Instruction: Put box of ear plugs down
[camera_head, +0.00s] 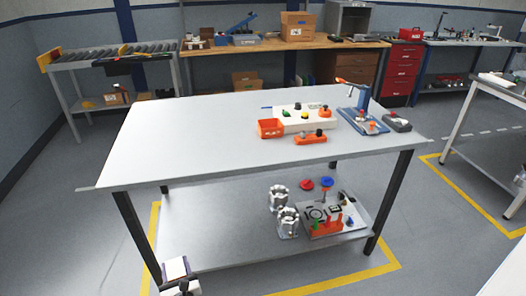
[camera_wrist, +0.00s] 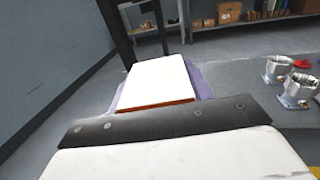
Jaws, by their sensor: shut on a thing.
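The box of ear plugs (camera_head: 175,268) shows in the head view at the bottom left, as a small white-faced box with dark purplish sides. It also shows in the wrist view (camera_wrist: 158,82), with a white face, an orange-brown lower edge and purple at its sides. My gripper (camera_head: 180,284) is shut on the box and holds it in front of the table's near left leg. In the wrist view a dark bar of my gripper (camera_wrist: 160,121) hides the box's near end. The grey table (camera_head: 190,138) stands ahead, its top higher in the picture than the box.
The tabletop's left and middle are clear. At its right are an orange bin (camera_head: 270,128), a white fixture block (camera_head: 289,122), an orange part (camera_head: 311,138) and a blue stand (camera_head: 362,106). The lower shelf (camera_head: 215,235) holds metal housings (camera_head: 288,222) and a plate of parts (camera_head: 325,222).

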